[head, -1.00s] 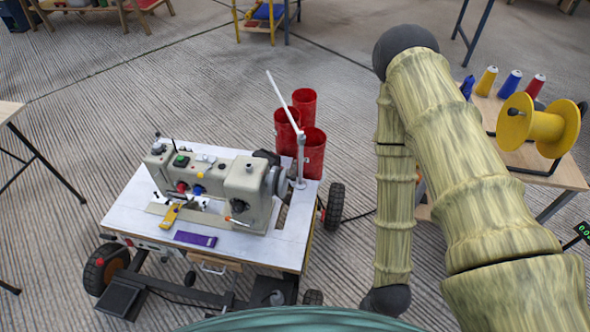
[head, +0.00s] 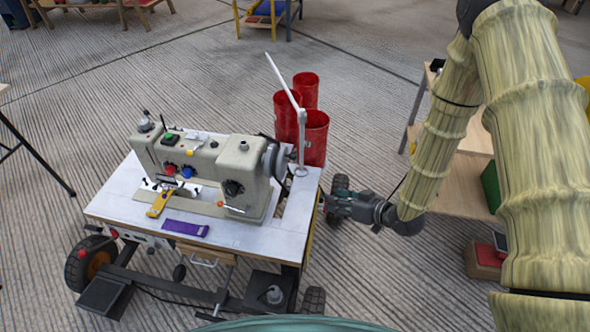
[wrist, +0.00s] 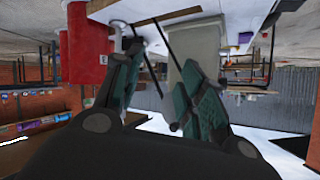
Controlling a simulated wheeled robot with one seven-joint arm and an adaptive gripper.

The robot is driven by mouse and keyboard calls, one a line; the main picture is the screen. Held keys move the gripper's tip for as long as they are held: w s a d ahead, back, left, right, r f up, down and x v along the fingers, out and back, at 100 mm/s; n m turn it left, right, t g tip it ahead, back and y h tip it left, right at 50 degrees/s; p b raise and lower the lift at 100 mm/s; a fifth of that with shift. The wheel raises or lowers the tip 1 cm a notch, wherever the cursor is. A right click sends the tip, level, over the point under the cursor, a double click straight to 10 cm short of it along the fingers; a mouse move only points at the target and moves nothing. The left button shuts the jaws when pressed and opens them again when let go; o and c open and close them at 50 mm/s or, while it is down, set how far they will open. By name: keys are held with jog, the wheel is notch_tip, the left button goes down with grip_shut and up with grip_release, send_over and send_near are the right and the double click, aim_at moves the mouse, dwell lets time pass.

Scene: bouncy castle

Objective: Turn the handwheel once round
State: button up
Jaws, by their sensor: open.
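The handwheel (head: 272,160) is a grey and dark wheel on the right end of the beige sewing machine (head: 210,165), which stands on a white table on a wheeled cart. The machine's pale body also shows in the wrist view (wrist: 197,42). My gripper (head: 329,204) is just right of the table's right edge, apart from the handwheel and lower in the picture. In the wrist view its two fingers (wrist: 160,58) are spread with nothing held between them. I cannot make out the handwheel clearly in that view.
A white slanted thread arm (head: 287,95) stands on a post at the table's back right corner, near the handwheel. Red cylinders (head: 314,140) stand behind it. A yellow tool (head: 160,202) and purple piece (head: 186,228) lie on the tabletop (head: 125,205). A wooden table is at right.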

jog(key=w+a+r+n+g+y+b, duration=0.1)
jog(key=w+a+r+n+y+b, duration=0.2)
jog(key=w+r+n+y+b, duration=0.25)
jog(key=n+g+y+b, duration=0.3)
jog(key=n+g, duration=0.1)
send_near(296, 156)
jog(key=a, duration=0.3)
jog(key=w+a, duration=0.1)
jog(key=a, duration=0.2)
jog(key=w+a+b, duration=0.1)
jog(key=a, duration=0.3)
jog(key=shift+w+f, duration=0.2)
jog(key=shift+w, duration=0.05)
grip_shut()
